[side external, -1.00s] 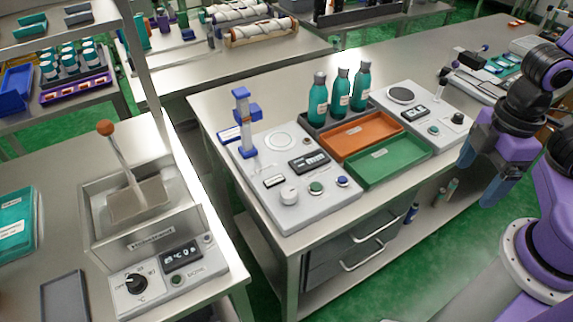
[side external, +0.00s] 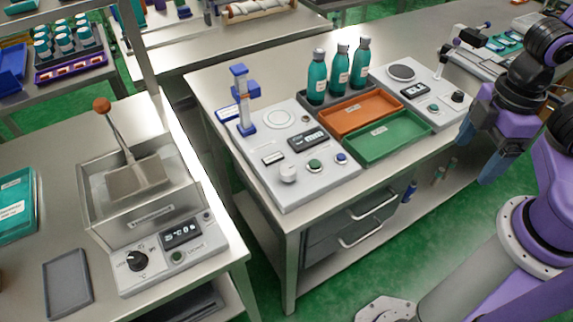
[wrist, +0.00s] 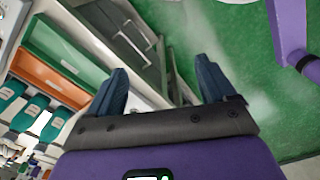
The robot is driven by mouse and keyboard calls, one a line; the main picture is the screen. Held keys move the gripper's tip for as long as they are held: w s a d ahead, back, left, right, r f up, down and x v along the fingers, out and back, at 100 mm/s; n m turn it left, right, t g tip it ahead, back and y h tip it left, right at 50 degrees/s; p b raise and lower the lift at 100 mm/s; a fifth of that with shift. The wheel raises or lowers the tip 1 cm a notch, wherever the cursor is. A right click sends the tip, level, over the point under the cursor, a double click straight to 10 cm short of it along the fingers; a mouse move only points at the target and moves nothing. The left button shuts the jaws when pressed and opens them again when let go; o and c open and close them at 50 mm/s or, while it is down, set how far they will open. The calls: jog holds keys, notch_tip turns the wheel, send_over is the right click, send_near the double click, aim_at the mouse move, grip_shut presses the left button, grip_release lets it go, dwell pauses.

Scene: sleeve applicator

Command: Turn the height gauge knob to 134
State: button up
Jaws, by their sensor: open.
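The height gauge (side external: 243,100) stands on the left end of a white console (side external: 306,180) in the side external view, a blue and white upright post with a blue slider. The console carries a white knob (side external: 288,173) near its front left, a dark display (side external: 308,140) whose digits are too small to read, a green button (side external: 315,166) and a blue button (side external: 341,158). My gripper (side external: 482,150) is at the right, well away from the console, pointing down with nothing held. In the wrist view my gripper (wrist: 165,85) shows two blue fingers spread apart. The knob does not show clearly there.
An orange tray (side external: 362,112), a green tray (side external: 410,148) and several teal bottles (side external: 340,66) stand right of the console. A second console (side external: 448,108) sits farther right. A bath with a dial (side external: 137,260) occupies the left bench. Open floor separates the benches.

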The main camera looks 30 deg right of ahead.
jog(key=shift+w+a, duration=0.1)
jog(key=c, duration=0.4)
jog(key=shift+o, duration=0.2)
notch_tip(320, 180, up, 4)
jog(key=n, duration=0.8)
send_over(287, 170)
notch_tip(287, 170, down, 18)
jog(key=shift+r, duration=0.25)
jog(key=c, duration=1.1)
